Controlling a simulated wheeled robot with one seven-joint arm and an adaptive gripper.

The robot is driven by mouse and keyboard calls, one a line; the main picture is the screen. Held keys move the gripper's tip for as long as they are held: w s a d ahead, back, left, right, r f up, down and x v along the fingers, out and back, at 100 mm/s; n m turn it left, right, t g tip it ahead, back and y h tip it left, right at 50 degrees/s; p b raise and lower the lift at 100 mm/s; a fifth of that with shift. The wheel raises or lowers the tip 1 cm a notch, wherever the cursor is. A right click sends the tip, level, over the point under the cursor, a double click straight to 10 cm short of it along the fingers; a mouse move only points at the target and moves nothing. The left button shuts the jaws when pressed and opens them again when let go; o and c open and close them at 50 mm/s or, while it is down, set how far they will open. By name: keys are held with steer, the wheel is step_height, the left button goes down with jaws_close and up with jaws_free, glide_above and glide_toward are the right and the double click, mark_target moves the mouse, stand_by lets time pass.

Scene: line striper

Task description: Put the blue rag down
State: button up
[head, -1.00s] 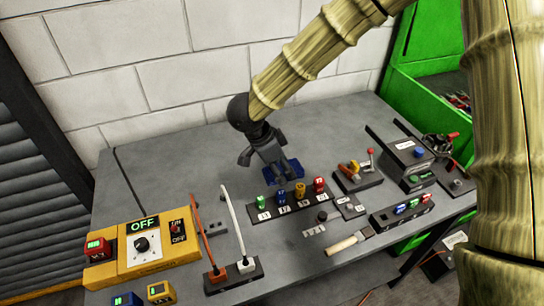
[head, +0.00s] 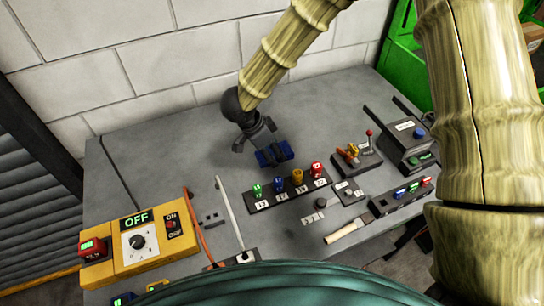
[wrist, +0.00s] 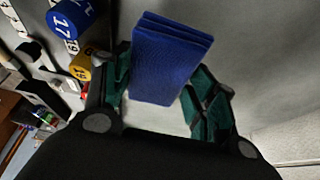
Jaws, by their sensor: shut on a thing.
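The blue rag (head: 275,154) is a folded dark-blue block. In the head view it shows at the tips of my gripper (head: 256,143), at the back middle of the grey table (head: 180,170), behind the row of numbered pegs. In the wrist view the rag (wrist: 170,62) lies between the two green-padded fingers of my gripper (wrist: 160,90), which is shut on it. Whether the rag's underside touches the table cannot be told.
A numbered rack (head: 290,193) with coloured pegs stands just in front of the rag. A yellow OFF box (head: 140,245) is at the left front. A lever block (head: 355,155) and a grey device (head: 405,145) stand to the right. The table left of the rag is bare.

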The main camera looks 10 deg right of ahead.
steer(key=shift+s+f, duration=0.2)
steer(key=shift+f, duration=0.1)
steer(key=f+p, duration=0.1)
steer(key=f, duration=0.2)
steer(key=shift+w+f, duration=0.15)
steer(key=shift+w, duration=0.05)
steer(key=shift+s, duration=0.15)
steer(key=shift+f, duration=0.2)
steer(key=o, duration=0.9)
steer(key=shift+o, duration=0.4)
steer(key=shift+f, duration=0.15)
